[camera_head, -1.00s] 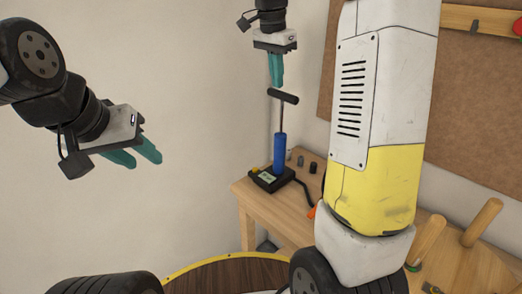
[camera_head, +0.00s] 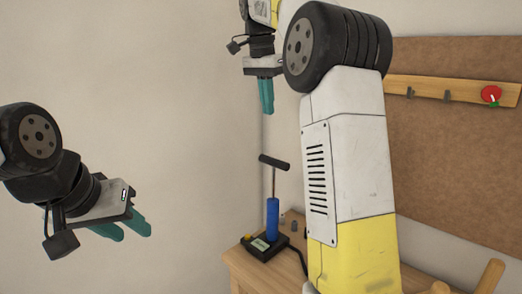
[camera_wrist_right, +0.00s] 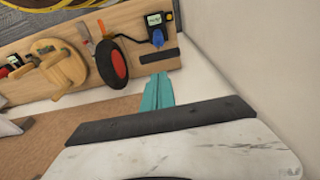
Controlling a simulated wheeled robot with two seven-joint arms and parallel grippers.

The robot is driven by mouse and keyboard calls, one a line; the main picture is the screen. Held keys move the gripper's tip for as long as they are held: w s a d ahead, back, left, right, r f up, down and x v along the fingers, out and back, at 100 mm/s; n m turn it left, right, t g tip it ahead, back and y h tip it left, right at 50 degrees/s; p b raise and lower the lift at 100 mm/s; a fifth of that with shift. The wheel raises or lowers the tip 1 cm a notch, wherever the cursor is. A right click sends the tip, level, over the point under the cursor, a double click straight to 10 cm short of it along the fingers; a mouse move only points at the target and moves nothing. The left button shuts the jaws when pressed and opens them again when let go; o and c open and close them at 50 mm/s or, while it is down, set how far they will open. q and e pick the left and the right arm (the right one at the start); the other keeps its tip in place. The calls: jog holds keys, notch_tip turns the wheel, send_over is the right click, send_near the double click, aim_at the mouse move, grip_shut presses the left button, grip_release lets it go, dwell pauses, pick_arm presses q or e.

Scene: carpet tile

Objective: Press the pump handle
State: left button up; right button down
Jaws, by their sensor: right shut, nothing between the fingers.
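The pump has a blue cylinder (camera_head: 272,219) on a black base (camera_head: 264,247) with a label, standing upright on the wooden bench. Its black T-shaped pump handle (camera_head: 274,162) stands raised on a thin rod above the cylinder. In the right wrist view the dark handle bar (camera_wrist_right: 160,55) lies just beyond the fingertips, with the blue cylinder (camera_wrist_right: 157,38) partly behind it. My right gripper (camera_head: 266,108) has its teal fingers shut together, empty, pointing down above the handle with a clear gap. My left gripper (camera_head: 135,234) is open and empty, far left of the pump.
The wooden bench (camera_head: 240,266) carries small dark pieces beside the pump. The right wrist view shows a black-and-red oval item (camera_wrist_right: 113,62) and wooden discs (camera_wrist_right: 62,65) along the bench. The wall is close behind.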

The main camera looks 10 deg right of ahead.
aim_at(272, 159)
jog(key=f, duration=0.4)
jog(key=d+f, duration=0.1)
jog(key=f, duration=0.4)
jog(key=w+f, duration=0.1)
jog(key=f, duration=0.3)
jog(key=shift+w+d+f, duration=0.1)
jog(key=shift+d+f, duration=0.2)
jog(key=shift+d, duration=0.1)
notch_tip(272, 159, down, 13)
jog(key=shift+r, duration=0.1)
